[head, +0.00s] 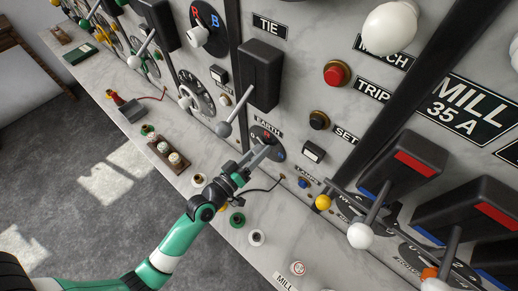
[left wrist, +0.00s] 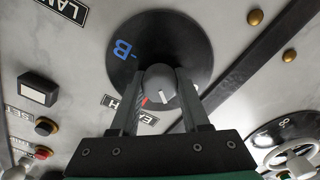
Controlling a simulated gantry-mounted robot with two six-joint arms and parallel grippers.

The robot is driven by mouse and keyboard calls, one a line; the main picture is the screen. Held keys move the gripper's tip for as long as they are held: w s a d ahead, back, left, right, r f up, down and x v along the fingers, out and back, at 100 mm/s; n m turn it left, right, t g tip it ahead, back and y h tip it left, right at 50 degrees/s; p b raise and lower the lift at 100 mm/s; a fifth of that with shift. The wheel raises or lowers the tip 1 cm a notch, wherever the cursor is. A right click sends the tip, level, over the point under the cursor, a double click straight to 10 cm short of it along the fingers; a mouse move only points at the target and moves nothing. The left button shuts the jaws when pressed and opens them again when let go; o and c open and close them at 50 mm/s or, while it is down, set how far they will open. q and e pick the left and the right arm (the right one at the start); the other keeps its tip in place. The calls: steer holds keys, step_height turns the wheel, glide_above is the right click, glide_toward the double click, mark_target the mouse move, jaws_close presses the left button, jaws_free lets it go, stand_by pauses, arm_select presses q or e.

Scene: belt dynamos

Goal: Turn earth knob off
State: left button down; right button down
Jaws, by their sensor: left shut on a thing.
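The earth knob (left wrist: 160,82) is a small grey knob with a white pointer line, at the centre of a black round plate (left wrist: 185,40) with a blue B. A red mark shows beside the knob, partly hidden by a finger. My left gripper (left wrist: 160,98) has one finger on each side of the knob and is shut on it. In the head view my left gripper (head: 262,152) reaches the dark plate (head: 268,134) under the EARTH label (head: 268,124), and the knob is largely hidden there. My right gripper is not in view.
A black lever switch (head: 262,75) stands out up and left of the plate. A black button (head: 318,120), a white button (head: 313,152) and a yellow-tipped lever (head: 323,202) are to its right. A marble ledge below holds fuses (head: 168,152) and loose round parts.

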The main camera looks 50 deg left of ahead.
arm_select(q)
steer(key=n, duration=0.3)
steer(key=shift+n+p, duration=0.3)
steer(key=shift+p, duration=0.1)
steer(key=shift+n+p, duration=0.3)
steer(key=shift+n, duration=1.5)
steer(key=shift+c, duration=1.9)
jaws_free()
steer(key=shift+s, duration=0.1)
steer(key=s+d+b, duration=0.1)
steer(key=s+b, duration=0.2)
steer(key=s, duration=0.8)
steer(key=shift+s+d, duration=0.15)
steer(key=shift+s, duration=0.05)
